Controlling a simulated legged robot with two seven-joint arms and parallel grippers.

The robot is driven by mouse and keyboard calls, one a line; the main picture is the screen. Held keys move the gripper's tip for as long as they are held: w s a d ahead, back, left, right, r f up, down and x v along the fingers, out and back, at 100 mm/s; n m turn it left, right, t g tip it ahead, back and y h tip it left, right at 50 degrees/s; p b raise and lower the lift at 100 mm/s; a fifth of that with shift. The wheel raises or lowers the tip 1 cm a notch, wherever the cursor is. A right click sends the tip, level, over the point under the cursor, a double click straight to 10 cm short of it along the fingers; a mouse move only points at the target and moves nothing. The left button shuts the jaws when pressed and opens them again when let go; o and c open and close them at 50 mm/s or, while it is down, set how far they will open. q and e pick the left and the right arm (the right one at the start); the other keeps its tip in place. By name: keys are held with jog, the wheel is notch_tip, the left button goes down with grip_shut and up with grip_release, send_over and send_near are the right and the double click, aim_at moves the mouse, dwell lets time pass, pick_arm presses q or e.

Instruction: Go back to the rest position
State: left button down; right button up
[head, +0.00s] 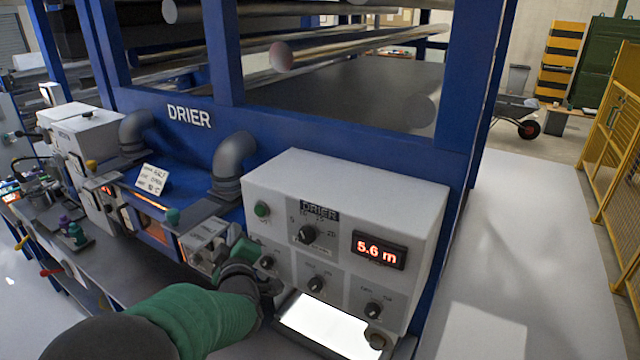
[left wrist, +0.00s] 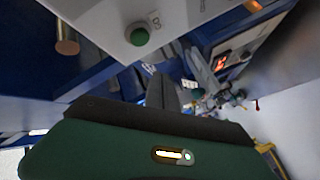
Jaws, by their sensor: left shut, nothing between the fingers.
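My left arm comes in from the lower left with a green sleeve-like link. My left gripper (head: 272,287) is in front of the lower left part of the white drier control box, close to its knobs; I cannot tell whether it touches the box. In the left wrist view its dark fingers (left wrist: 165,95) are together with nothing between them. The control box (head: 410,205) carries a green button (head: 262,209), several black knobs and a red display (head: 379,250) reading 5.6 m. The green button also shows in the left wrist view (left wrist: 140,37). My right gripper is out of view.
The blue drier frame (head: 455,100) with rollers stands behind the box. A grey bench (head: 110,240) with small devices runs left. A bright white panel (head: 325,328) lies below the box. Pale floor (head: 540,210) is clear at right, before a yellow fence (head: 615,150).

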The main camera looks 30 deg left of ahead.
pick_arm(q)
jog(key=s+d+f+m+g+h+b, duration=0.3)
jog(key=d+f+m+h, duration=0.65)
jog(key=d+f, duration=0.75)
jog(key=s+d+f+m+g+h+b, duration=0.1)
jog(key=s+d+f+m+g+b, duration=0.2)
jog(key=s+d+f+m+g, duration=0.4)
jog(key=s+d+f+m, duration=0.1)
jog(key=s+f, duration=0.4)
jog(key=s, duration=0.2)
jog(key=shift+s+d+h, duration=0.35)
jog(key=shift+s+d, duration=0.05)
jog(key=shift+m, duration=0.25)
dwell(2.3)
